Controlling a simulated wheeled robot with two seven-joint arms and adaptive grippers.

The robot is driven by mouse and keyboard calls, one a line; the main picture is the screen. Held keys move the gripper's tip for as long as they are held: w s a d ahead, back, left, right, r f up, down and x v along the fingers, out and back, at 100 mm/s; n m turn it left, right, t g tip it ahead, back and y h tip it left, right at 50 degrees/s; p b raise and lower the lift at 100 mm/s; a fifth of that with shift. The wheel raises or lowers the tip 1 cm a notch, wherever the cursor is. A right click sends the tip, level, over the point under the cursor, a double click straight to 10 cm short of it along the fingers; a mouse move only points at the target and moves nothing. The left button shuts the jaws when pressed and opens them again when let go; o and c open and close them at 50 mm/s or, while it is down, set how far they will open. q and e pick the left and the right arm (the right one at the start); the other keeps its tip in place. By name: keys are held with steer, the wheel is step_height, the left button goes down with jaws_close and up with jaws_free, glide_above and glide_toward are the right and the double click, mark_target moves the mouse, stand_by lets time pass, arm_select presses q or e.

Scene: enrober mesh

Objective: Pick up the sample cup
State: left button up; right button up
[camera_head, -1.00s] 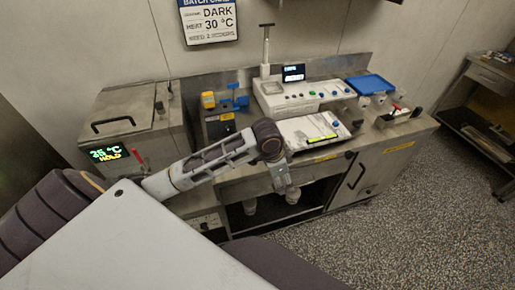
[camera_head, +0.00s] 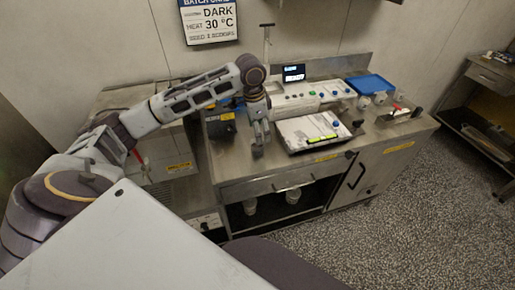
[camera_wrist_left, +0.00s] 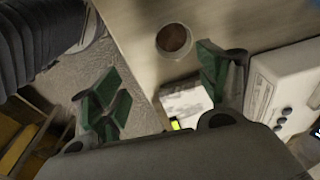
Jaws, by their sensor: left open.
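My left gripper (camera_head: 259,148) points down above the front of the steel counter, left of the white clipboard-like panel (camera_head: 308,131). In the left wrist view its green-padded fingers (camera_wrist_left: 160,92) stand wide apart with nothing between them. Small pale cups (camera_head: 363,102) stand at the counter's right, by a blue tray (camera_head: 368,84); which one is the sample cup I cannot tell. The left wrist view shows a round, brown-centred shape (camera_wrist_left: 174,39) beyond the fingers, perhaps a cup from above. My right gripper is out of view.
A control console (camera_head: 308,94) stands behind the panel. A dark box with a yellow label (camera_head: 221,127) is left of the gripper. A small metal holder (camera_head: 400,117) is at the right. Jars (camera_head: 293,196) sit on the lower shelf. Grey floor lies in front.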

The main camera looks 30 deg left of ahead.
arm_select(q)
steer(key=a+r, duration=0.3)
steer(key=f, duration=0.2)
steer(key=w+f, duration=0.1)
steer(key=f, duration=0.5)
steer(key=shift+w+d+f, duration=0.15)
steer(key=shift+d+f, duration=0.05)
steer(key=shift+d, duration=0.1)
steer(key=shift+f+n, duration=0.1)
steer(key=shift+n, duration=0.2)
steer(key=shift+f, duration=0.5)
steer(key=f, duration=0.2)
steer(key=shift+w+d+f, duration=0.15)
steer(key=shift+d+f, duration=0.05)
steer(key=shift+f, duration=0.85)
steer(key=c, duration=1.2)
steer(key=shift+o, duration=0.2)
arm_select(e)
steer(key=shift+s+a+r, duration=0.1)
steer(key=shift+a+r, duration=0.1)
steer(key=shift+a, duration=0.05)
